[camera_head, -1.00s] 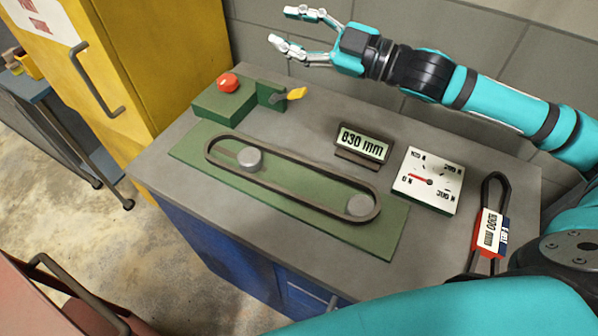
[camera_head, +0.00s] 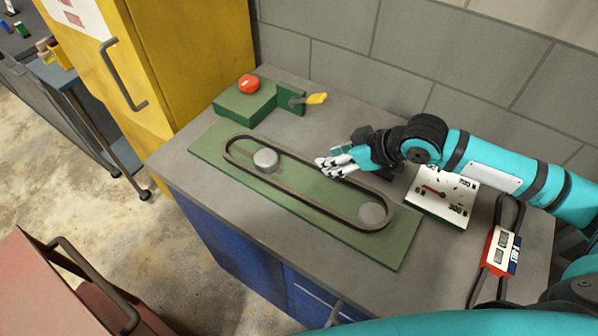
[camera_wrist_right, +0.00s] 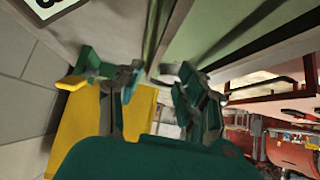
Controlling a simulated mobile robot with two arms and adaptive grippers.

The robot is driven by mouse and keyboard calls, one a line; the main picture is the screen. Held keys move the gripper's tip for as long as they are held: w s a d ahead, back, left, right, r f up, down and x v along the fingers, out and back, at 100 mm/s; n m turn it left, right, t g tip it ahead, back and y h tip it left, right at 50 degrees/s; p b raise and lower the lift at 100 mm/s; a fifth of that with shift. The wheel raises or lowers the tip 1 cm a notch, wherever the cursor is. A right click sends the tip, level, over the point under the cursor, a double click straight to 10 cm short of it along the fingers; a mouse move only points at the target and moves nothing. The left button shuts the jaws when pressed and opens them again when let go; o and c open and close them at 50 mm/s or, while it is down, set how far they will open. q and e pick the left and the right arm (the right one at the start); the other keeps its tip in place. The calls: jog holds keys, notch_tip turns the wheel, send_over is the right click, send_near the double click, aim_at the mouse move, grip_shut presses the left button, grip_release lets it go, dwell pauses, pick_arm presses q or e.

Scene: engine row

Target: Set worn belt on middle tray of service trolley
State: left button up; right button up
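A dark belt (camera_head: 300,196) loops around two grey pulleys, (camera_head: 265,160) and (camera_head: 372,214), on the green plate (camera_head: 222,160). My right gripper (camera_head: 322,165) is over the belt's far run, between the pulleys. Its fingers stand apart in the right wrist view (camera_wrist_right: 163,72), with a dark strip, apparently the belt (camera_wrist_right: 172,35), running between them. I cannot tell whether they touch it. A red unit with a dark handle, perhaps the service trolley (camera_head: 45,285), is at the lower left; its trays are not clear. My left gripper is not in view.
A green box with a red button (camera_head: 248,84) and a yellow-tipped lever (camera_head: 316,98) stand at the back. A dial gauge (camera_head: 443,196) and a sleeved belt (camera_head: 502,250) lie to the right. A yellow cabinet (camera_head: 190,60) borders the bench's left.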

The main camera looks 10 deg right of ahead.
aim_at(311, 162)
jog(key=x, duration=0.2)
jog(key=shift+w+a+f, duration=0.15)
jog(key=shift+w+a, duration=0.05)
jog(key=shift+a, duration=0.05)
jog(key=p+x, duration=0.2)
jog(key=x, duration=0.2)
jog(key=shift+w, duration=0.2)
jog(key=shift+w+a+f, duration=0.25)
jog(key=shift+f, duration=0.15)
grip_shut()
